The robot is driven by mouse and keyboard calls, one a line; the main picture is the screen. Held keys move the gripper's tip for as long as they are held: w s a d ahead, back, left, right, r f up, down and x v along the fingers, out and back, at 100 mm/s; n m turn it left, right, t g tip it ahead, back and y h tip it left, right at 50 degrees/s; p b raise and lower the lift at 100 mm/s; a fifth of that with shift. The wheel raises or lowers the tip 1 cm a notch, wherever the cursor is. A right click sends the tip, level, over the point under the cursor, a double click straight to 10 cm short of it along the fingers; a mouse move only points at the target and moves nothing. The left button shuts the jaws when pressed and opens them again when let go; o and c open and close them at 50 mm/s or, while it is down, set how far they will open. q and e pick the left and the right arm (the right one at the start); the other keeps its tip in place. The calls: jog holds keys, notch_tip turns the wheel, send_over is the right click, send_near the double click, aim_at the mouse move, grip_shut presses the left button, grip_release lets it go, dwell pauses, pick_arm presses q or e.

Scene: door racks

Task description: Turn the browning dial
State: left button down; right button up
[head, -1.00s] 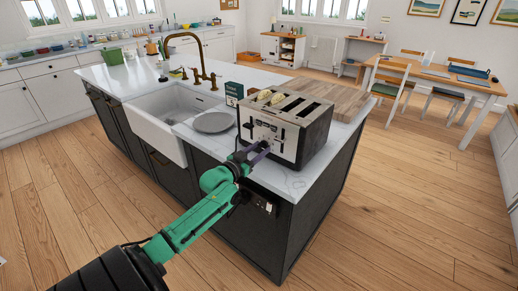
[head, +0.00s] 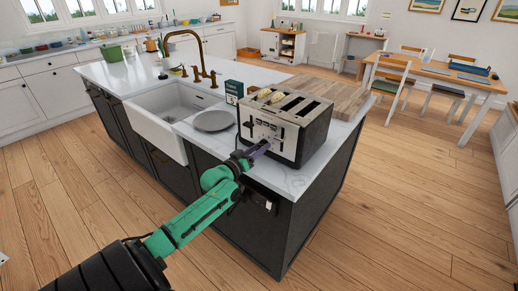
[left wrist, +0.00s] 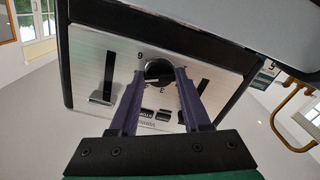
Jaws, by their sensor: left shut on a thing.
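The toaster (head: 290,118) stands on the island counter, with bread in one of its slots. Its front panel, with levers, buttons and numbered marks, fills the left wrist view (left wrist: 105,75). The round black browning dial (left wrist: 158,72) sits on that panel between the tips of my left gripper (left wrist: 159,76). The left gripper is shut on the dial, one finger at each side. In the head view my left gripper (head: 258,148) reaches the toaster's front, and the dial itself is hard to make out there. My right gripper is in neither view.
A grey plate (head: 213,120) and a dark green box (head: 234,91) stand left of the toaster. A wooden board (head: 328,95) lies behind it. The white sink (head: 160,130) is further left. The counter's front right corner is bare.

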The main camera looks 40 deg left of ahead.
pick_arm(q)
jog(key=shift+c, duration=1.8)
grip_release()
jog(key=s+b, duration=0.1)
jog(key=s, duration=1.3)
jog(key=shift+s+d, duration=0.15)
jog(key=shift+s, duration=0.15)
